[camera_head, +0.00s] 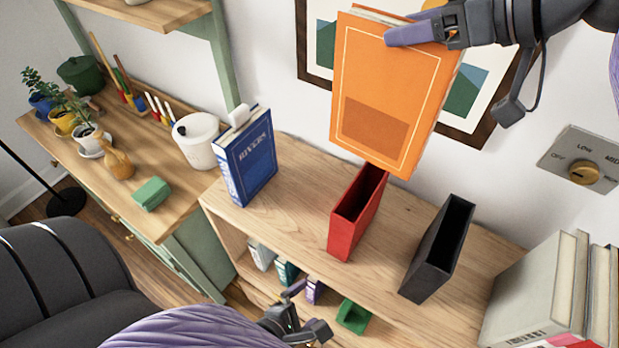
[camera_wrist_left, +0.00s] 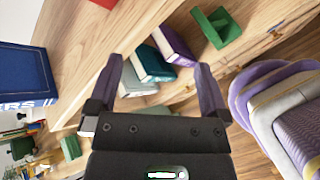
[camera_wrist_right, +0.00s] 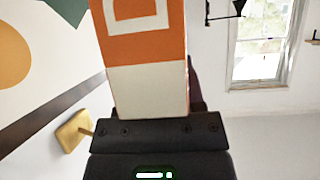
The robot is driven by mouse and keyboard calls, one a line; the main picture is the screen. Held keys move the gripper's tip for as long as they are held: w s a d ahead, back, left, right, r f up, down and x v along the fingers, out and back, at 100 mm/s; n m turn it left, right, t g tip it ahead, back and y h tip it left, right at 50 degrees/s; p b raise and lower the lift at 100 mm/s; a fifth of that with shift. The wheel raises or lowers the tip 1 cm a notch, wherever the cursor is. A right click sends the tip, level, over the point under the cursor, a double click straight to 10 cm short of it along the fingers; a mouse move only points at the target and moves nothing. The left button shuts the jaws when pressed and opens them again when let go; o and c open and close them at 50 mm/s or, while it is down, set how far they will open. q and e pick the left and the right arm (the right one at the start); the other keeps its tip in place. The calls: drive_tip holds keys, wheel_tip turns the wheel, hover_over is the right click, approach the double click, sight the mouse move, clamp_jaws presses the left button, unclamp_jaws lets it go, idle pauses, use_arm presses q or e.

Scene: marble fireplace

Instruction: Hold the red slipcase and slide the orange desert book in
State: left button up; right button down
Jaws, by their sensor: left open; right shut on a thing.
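The orange book (camera_head: 384,92) is held upright in the air by my right gripper (camera_head: 424,30), which is shut on its upper edge; the book also fills the middle of the right wrist view (camera_wrist_right: 147,60). The red slipcase (camera_head: 345,232) stands on the wooden shelf top below the book, its dark opening facing up. The book's lower edge is close to the slipcase's far end in the head view; I cannot tell the gap. My left gripper (camera_head: 297,330) is open and empty, low in front of the shelf; its fingers show in the left wrist view (camera_wrist_left: 157,90).
A black slipcase (camera_head: 436,250) stands open-topped right of the red one. A blue book (camera_head: 246,160) stands to the left, pale books (camera_head: 535,295) at the right. The lower shelf holds several small books and a green holder (camera_head: 353,316). A framed picture hangs behind.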

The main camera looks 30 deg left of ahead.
sight(338, 245)
drive_tip(key=shift+a, duration=0.1)
use_arm(q)
wheel_tip(338, 245, up, 9)
drive_tip(key=w+n+t+y, duration=0.1)
drive_tip(key=w+n+t, duration=0.15)
drive_tip(key=n, duration=0.85)
drive_tip(key=x, duration=1.1)
drive_tip(key=shift+w+a+f, duration=0.2)
drive_tip(key=shift+f, duration=0.05)
drive_tip(key=c, duration=1.3)
